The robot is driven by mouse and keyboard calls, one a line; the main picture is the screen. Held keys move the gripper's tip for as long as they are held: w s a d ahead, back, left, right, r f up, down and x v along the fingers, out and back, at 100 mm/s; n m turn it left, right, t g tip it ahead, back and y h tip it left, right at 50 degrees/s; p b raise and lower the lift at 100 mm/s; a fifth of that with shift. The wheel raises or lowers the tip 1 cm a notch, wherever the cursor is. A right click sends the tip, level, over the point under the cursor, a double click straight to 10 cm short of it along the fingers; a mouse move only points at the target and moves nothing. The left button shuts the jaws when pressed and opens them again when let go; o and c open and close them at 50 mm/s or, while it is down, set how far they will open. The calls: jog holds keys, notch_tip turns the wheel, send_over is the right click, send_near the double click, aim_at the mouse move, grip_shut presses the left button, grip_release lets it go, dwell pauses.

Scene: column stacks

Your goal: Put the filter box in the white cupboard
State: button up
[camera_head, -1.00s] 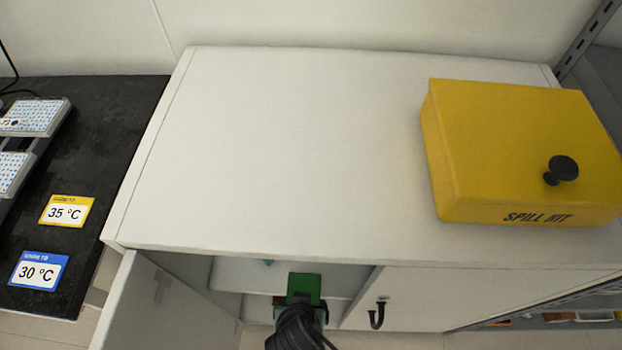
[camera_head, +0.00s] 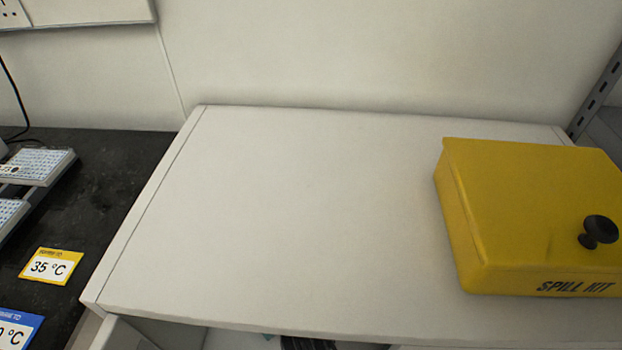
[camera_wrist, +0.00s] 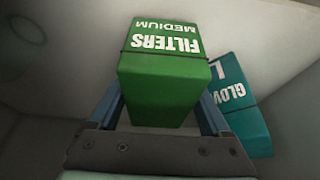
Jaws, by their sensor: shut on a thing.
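The green filter box (camera_wrist: 165,85), lettered "FILTERS MEDIUM", is between the two blue fingers of my gripper (camera_wrist: 163,108) in the wrist view. My gripper is shut on it. Pale walls surround it, so it appears to be inside the white cupboard (camera_head: 290,200). In the head view the cupboard's top fills the middle, and its open door (camera_head: 122,338) shows at the bottom left. The filter box is hidden there; only a dark bit of my arm shows at the bottom edge, below the cupboard top.
A teal glove box (camera_wrist: 240,105) stands to the right of the filter box, close to my right finger. A yellow spill kit box (camera_head: 540,215) sits on the cupboard's right side. A dark bench (camera_head: 95,200) with temperature labels adjoins at the left.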

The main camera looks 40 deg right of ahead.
jog(key=shift+w+d+f, duration=0.1)
jog(key=shift+w+f, duration=0.05)
jog(key=shift+f, duration=0.5)
jog(key=shift+r, duration=0.1)
jog(key=o, duration=1.3)
jog(key=shift+c, duration=0.2)
jog(key=p+v, duration=0.2)
jog(key=v, duration=0.4)
jog(key=shift+r+p, duration=0.1)
jog(key=shift+p, duration=0.25)
jog(key=shift+s+r, duration=0.25)
jog(key=shift+r, duration=0.35)
